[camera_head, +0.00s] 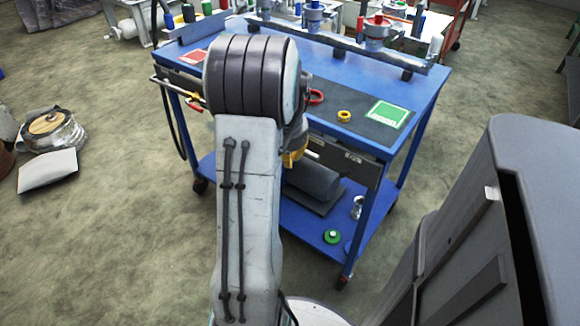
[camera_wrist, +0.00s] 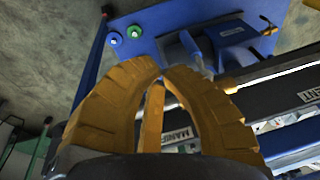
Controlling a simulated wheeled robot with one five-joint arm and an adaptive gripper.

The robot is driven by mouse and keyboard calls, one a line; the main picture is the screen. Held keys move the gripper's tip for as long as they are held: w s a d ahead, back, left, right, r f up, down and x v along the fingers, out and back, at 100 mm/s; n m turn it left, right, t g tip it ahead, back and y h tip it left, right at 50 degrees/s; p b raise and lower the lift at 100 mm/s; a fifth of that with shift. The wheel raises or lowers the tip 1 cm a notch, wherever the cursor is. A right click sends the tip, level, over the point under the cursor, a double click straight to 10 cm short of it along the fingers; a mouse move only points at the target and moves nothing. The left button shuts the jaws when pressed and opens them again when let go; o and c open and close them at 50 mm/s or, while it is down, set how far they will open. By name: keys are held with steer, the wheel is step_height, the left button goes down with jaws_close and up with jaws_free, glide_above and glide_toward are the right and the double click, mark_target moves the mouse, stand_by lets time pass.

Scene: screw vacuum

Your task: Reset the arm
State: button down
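My gripper (camera_wrist: 162,70) has yellow, ridged fingers. In the wrist view their tips come together with nothing visible between them, so it looks shut and empty. In the head view only a small yellow part of my gripper (camera_head: 294,158) shows behind my raised arm, in front of the near side of the blue cart (camera_head: 419,84). The arm hides much of the cart's middle and the rest of the gripper.
The cart top carries a dark mat, a green card (camera_head: 388,114), a yellow ring (camera_head: 344,116) and a rail with vacuum fittings (camera_head: 376,30). Its lower shelf holds a green round piece (camera_head: 332,237). Open floor lies left; a metal pot (camera_head: 52,130) stands there.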

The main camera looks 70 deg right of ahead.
steer(key=shift+v, duration=2.25)
